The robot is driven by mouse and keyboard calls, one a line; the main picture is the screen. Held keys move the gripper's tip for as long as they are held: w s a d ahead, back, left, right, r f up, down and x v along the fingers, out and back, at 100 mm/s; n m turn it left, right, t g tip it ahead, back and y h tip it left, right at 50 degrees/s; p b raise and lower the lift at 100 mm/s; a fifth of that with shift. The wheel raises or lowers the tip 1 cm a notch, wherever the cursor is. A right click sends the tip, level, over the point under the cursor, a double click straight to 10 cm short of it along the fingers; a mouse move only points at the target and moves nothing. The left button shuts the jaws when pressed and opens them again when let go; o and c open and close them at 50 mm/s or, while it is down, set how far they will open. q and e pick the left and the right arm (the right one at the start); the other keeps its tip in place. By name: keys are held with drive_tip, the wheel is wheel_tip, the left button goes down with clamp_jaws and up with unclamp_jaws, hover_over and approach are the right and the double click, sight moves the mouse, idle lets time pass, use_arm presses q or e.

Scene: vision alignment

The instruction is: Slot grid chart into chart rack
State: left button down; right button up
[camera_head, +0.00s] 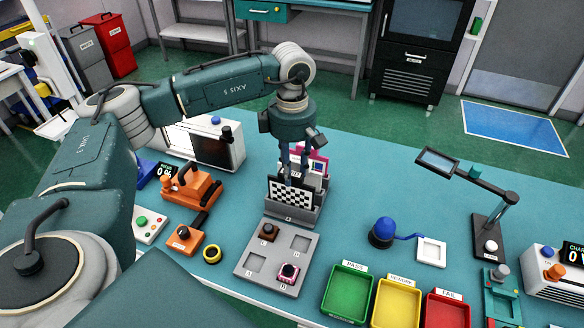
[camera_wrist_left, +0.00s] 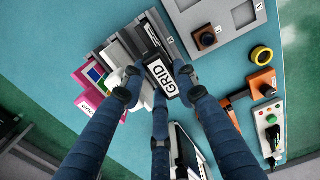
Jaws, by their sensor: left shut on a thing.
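In the left wrist view, the fingers of my gripper (camera_wrist_left: 152,90) close around the black top piece with the white GRID tag (camera_wrist_left: 181,76). The rack's grey slots (camera_wrist_left: 113,53) lie beside it there. I cannot tell how deep the chart's lower edge sits in a slot. My right gripper is not in view.
A pink-edged chart (camera_head: 319,170) stands behind the grid chart. A grey tray (camera_head: 270,262) with square recesses lies in front of the rack. Green, yellow and red bins (camera_head: 348,292) are at the front right. An orange device (camera_head: 190,188) stands to the left.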

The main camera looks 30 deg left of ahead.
use_arm(q)
drive_tip(key=shift+f+b, duration=0.45)
drive_tip(key=shift+f, duration=0.25)
drive_tip(key=c, duration=1.2)
unclamp_jaws()
wheel_tip(320, 180, up, 12)
drive_tip(key=shift+r, duration=0.1)
